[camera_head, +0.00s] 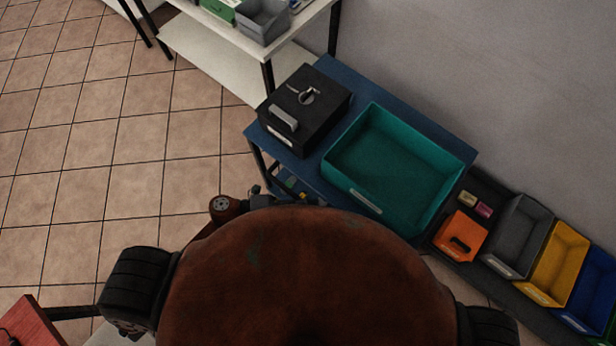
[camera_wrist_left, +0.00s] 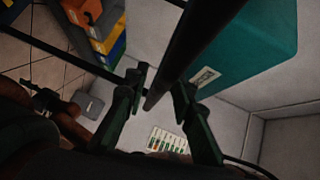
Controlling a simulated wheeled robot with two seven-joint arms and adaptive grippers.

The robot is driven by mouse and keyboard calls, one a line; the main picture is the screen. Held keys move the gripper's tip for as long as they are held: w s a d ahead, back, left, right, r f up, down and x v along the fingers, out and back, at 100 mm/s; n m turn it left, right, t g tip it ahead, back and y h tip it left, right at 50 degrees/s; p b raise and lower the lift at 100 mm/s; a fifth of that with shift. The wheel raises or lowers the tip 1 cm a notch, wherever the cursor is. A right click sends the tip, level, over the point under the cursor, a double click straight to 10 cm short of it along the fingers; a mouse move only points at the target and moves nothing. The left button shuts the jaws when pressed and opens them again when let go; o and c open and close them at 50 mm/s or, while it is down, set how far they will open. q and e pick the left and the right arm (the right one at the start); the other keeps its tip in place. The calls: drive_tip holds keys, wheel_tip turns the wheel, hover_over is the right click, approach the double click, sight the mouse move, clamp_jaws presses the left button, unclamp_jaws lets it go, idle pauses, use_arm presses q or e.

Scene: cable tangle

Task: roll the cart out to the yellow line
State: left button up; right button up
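The cart (camera_head: 318,79) is a blue-topped table on dark legs, against the wall right of centre in the head view. A black box (camera_head: 303,112) with a grey handle and a teal bin (camera_head: 395,165) stand on it. The teal bin also shows in the left wrist view (camera_wrist_left: 250,45). My left gripper (camera_wrist_left: 161,84) is open, with its two fingers apart on either side of a thick dark bar (camera_wrist_left: 195,40). I cannot tell whether a finger touches it. In the head view that gripper is mostly hidden behind my body. My right gripper is out of view. No yellow line shows.
A white shelf (camera_head: 200,58) with small bins stands beyond the cart. Orange (camera_head: 460,237), grey, yellow and blue bins stand on a dark surface to its right. A red surface (camera_head: 35,325) is at bottom left. The tiled floor (camera_head: 110,140) on the left is clear.

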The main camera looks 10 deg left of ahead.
use_arm(q)
drive_tip(key=shift+o, duration=0.5)
drive_tip(key=shift+a, duration=0.2)
drive_tip(key=v, duration=1.1)
drive_tip(key=shift+a, duration=0.3)
